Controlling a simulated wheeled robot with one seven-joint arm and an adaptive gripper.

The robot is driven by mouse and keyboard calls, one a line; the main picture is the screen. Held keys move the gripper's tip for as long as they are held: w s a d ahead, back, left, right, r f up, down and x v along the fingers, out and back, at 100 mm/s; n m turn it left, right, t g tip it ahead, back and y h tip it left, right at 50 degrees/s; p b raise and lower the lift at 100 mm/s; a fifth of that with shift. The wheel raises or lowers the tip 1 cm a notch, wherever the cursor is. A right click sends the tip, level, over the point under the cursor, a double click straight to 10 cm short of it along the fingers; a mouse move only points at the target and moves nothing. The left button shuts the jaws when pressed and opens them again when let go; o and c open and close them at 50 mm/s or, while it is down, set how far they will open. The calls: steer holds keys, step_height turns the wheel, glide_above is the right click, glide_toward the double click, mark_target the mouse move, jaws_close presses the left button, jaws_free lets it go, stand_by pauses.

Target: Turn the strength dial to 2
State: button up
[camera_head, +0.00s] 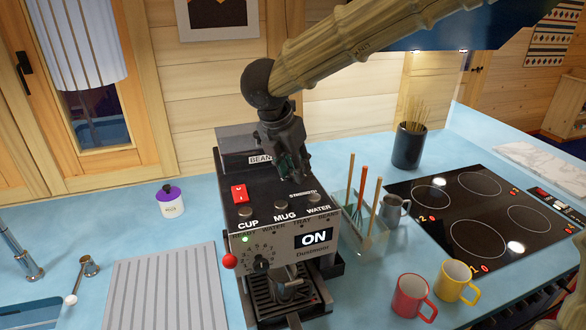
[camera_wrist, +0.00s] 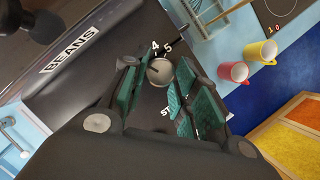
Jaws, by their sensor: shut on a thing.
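The coffee machine (camera_head: 240,190) stands on the blue counter, with a dark top and a lit ON display (camera_head: 314,238). The strength dial (camera_wrist: 160,72) is a round silver knob on its top, between my fingertips in the wrist view. The numbers 4 and 5 show beside it; other numbers are hidden, and I cannot tell its setting. In the head view my gripper (camera_head: 291,172) points down behind the STRENGTH label (camera_head: 303,194) and hides the dial. In the wrist view my gripper (camera_wrist: 160,82) has its green-padded fingers shut on the dial.
A red switch (camera_head: 239,194) and CUP, MUG and WATER buttons lie in front of my gripper. A numbered front knob (camera_head: 262,264) is lower. A utensil holder (camera_head: 360,235), metal jug (camera_head: 394,210), red mug (camera_head: 411,297), yellow mug (camera_head: 456,282) and hob (camera_head: 480,215) are right.

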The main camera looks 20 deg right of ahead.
steer(key=shift+r+n+t, duration=0.15)
steer(key=shift+n+t, duration=0.15)
steer(key=shift+n, duration=0.2)
steer(key=o, duration=1)
steer(key=shift+s, duration=0.1)
steer(key=v, duration=1.1)
steer(key=shift+r, duration=0.45)
steer(key=shift+s, duration=0.1)
